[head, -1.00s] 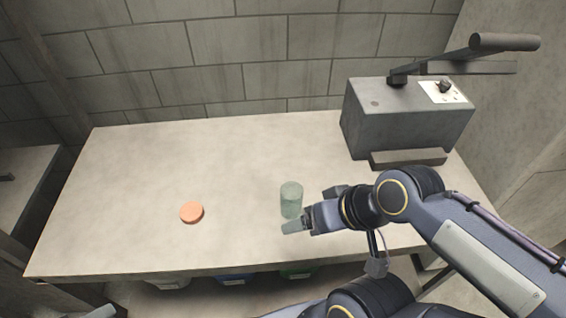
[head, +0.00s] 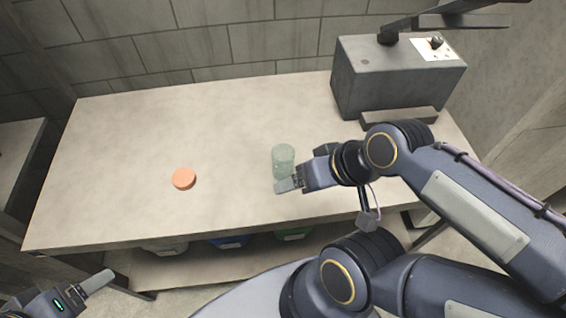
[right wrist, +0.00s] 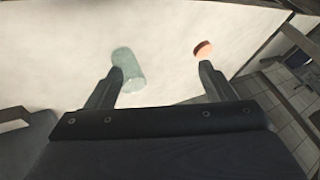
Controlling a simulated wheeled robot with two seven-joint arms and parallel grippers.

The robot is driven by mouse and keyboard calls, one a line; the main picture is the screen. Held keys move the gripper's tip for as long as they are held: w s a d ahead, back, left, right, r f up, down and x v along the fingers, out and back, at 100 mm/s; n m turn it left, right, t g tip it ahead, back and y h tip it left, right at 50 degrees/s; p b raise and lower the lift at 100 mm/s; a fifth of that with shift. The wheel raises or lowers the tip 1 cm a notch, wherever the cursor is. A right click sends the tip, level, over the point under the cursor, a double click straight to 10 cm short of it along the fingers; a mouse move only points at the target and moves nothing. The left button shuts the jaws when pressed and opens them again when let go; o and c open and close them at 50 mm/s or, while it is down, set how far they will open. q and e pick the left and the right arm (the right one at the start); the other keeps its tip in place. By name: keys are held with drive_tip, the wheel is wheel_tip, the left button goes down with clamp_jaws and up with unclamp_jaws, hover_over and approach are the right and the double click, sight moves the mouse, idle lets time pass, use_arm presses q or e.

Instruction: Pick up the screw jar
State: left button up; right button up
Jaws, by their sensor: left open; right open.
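The screw jar (head: 283,157) is a greenish, see-through cylinder standing on the table near its middle. My right gripper (head: 303,169) is open just to the right of the jar. In the right wrist view, the jar (right wrist: 130,70) lies near the left finger, toward that side of the open jaws (right wrist: 160,72); I cannot tell whether they touch. An orange round disc, perhaps a lid (head: 184,179), lies flat left of the jar and also shows in the right wrist view (right wrist: 203,48). My left gripper (head: 88,290) is open and empty at the lower left, off the table.
A grey machine box (head: 395,80) with a lever arm stands at the table's back right. The table (head: 120,150) is clear around the disc and behind the jar. Bins, one blue (head: 230,242) and one green (head: 293,234), sit under the front edge.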

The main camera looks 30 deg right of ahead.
drive_tip(key=shift+c, duration=0.4)
drive_tip(key=n+g+h+p, duration=0.2)
drive_tip(key=g+h, duration=0.2)
drive_tip(key=g, duration=0.2)
hover_over(283, 159)
drive_tip(key=s+a, duration=0.1)
drive_tip(key=s, duration=0.1)
wheel_tip(283, 159, down, 6)
wheel_tip(283, 159, down, 7)
drive_tip(key=shift+a+r, duration=0.15)
drive_tip(key=shift+r, duration=0.05)
drive_tip(key=shift+s, duration=0.1)
drive_tip(key=shift+c, duration=0.4)
drive_tip(key=c, duration=1)
